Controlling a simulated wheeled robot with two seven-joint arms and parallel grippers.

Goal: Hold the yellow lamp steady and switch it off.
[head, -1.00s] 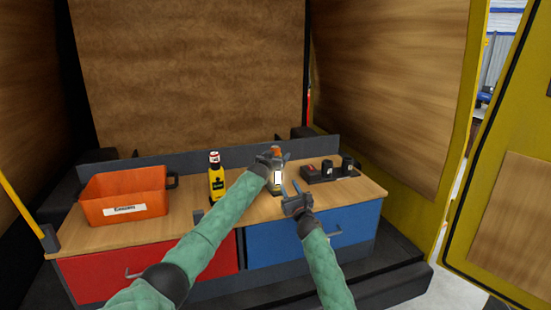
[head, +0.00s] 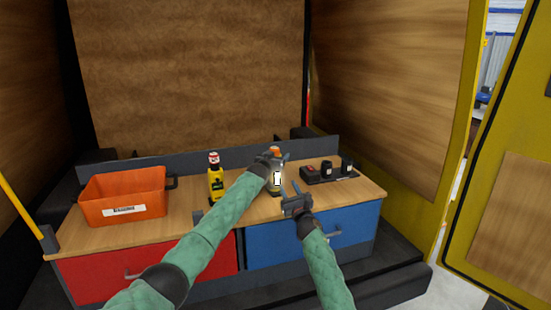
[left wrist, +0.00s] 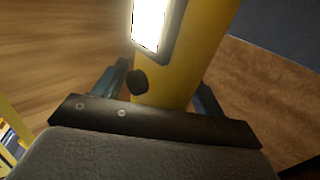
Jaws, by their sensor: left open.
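The yellow lamp (head: 277,188) stands on the workbench with an orange top and a bright, lit white panel. In the left wrist view its yellow body (left wrist: 195,60) fills the middle, with the glowing panel and a round black knob (left wrist: 137,82) below it. My left gripper (head: 275,160) is open at the lamp's upper part, partly hiding it. In the left wrist view its two fingers stand on either side of the lamp, and I cannot tell whether they touch it. My right gripper (head: 290,198) is open and empty, in front of the lamp and slightly to its right.
A yellow bottle-like item (head: 216,187) stands left of the lamp. An orange bin (head: 122,195) is at the bench's left.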

